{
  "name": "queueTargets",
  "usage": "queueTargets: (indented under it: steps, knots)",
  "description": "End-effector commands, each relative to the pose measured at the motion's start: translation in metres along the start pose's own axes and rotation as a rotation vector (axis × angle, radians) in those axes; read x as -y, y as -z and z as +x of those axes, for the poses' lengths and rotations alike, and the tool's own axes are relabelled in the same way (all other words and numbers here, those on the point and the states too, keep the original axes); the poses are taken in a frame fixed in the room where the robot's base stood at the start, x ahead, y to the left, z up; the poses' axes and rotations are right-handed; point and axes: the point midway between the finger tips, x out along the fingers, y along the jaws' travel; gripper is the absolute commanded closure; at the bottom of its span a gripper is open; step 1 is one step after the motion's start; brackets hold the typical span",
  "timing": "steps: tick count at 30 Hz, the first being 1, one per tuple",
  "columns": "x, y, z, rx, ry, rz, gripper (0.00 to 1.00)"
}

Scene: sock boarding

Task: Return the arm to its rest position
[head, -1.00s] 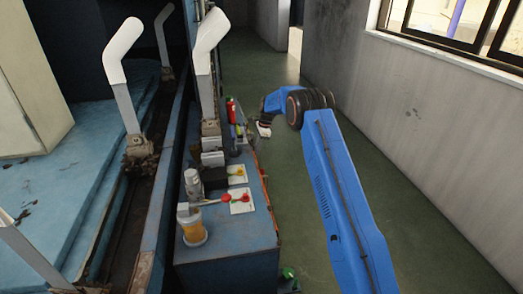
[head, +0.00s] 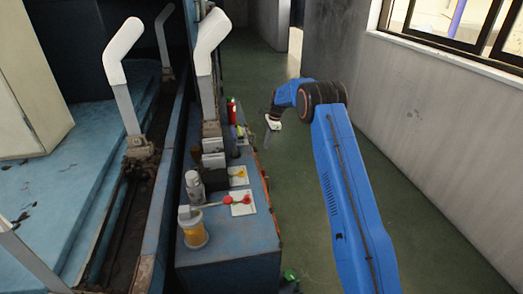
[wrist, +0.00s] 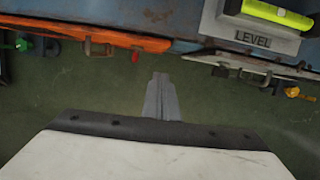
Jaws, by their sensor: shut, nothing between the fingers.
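My blue arm (head: 350,195) reaches up and forward at the right of the head view, over the green floor. Its end bends left and down. My gripper (head: 268,137) is small in the head view, to the right of the blue workbench and apart from it. In the wrist view, the gripper fingers (wrist: 161,98) are together, with nothing between them. They point toward the bench edge, with bare floor beneath them.
The blue bench (head: 235,240) holds a jar with a yellowish lower part (head: 193,232), red-handled items (head: 240,198) and a spray can (head: 194,187). White sock forms (head: 124,37) stand at left. A level (wrist: 280,12) shows in the wrist view. The floor (head: 420,240) at right is clear.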

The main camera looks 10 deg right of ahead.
Motion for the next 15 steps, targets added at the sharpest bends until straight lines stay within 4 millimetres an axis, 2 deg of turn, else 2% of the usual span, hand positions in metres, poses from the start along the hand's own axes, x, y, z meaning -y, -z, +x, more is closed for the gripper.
queueTargets:
  steps: [1,6,15]
  knots:
    - [0.000,0.001,-0.011,0.000,0.002,0.000,1.00]
    - [0.000,0.002,-0.037,-0.001,-0.001,0.001,1.00]
    - [-0.003,0.001,-0.063,-0.003,0.001,-0.006,1.00]
